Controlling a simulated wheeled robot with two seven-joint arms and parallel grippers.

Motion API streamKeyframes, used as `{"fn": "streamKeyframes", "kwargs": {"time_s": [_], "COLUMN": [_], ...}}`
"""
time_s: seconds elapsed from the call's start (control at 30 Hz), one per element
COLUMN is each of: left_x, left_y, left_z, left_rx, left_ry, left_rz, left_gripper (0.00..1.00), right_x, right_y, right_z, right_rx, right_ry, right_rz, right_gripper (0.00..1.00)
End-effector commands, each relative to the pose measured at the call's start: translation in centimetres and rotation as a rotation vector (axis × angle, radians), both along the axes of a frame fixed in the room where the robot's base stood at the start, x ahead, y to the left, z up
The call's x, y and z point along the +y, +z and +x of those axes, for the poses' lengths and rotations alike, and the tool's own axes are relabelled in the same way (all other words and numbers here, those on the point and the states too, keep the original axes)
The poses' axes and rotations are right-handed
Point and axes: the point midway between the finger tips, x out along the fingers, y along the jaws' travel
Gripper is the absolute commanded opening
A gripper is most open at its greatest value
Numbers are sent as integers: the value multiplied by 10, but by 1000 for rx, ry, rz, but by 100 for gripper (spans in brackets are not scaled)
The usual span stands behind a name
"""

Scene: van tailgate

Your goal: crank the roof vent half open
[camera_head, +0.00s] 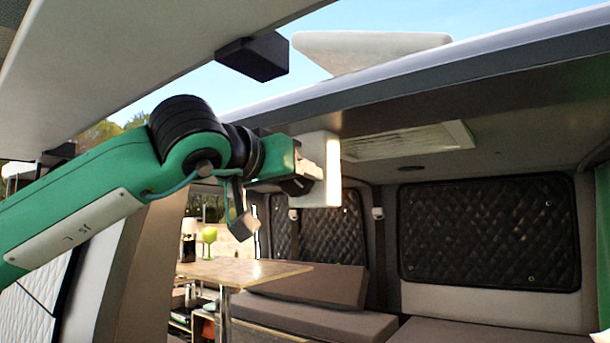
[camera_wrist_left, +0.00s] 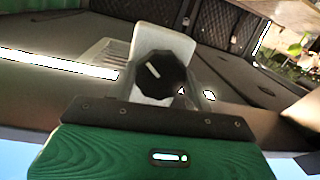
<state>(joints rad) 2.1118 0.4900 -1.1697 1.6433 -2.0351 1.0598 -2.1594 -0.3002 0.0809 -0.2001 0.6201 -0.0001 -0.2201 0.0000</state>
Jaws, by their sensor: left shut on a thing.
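The pale roof vent lid (camera_head: 368,50) stands above the van's roof edge in the head view and looks tilted up. Its pale frame (camera_head: 408,141) is in the ceiling below. A white housing (camera_head: 327,170) hangs at the ceiling edge. In the left wrist view a black knob (camera_wrist_left: 165,76) with a white mark sits in front of the pale housing (camera_wrist_left: 145,42). My left gripper (camera_head: 303,174) is at the housing and shut on the knob. The fingertips are mostly hidden in the head view. My right gripper is not in view.
The raised tailgate (camera_head: 110,50) hangs over my left arm, with a dark block (camera_head: 253,57) on its edge. Quilted panels (camera_head: 488,232) cover the windows.

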Motion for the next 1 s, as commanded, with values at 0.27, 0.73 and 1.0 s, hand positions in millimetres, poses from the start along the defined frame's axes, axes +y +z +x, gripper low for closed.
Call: {"fn": "streamKeyframes", "kwargs": {"time_s": [0.27, 0.73, 1.0], "left_x": [2, 1, 1], "left_y": [6, 5, 2], "left_z": [-1, -1, -1], "left_rx": [-39, -38, -32], "left_ry": [1, 0, 0], "left_rz": [32, 34, 37], "left_gripper": [29, 69, 73], "right_x": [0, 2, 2], "right_y": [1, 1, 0], "right_z": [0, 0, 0], "right_rx": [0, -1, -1], "right_ry": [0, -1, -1], "right_rz": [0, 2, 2], "right_gripper": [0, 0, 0]}}
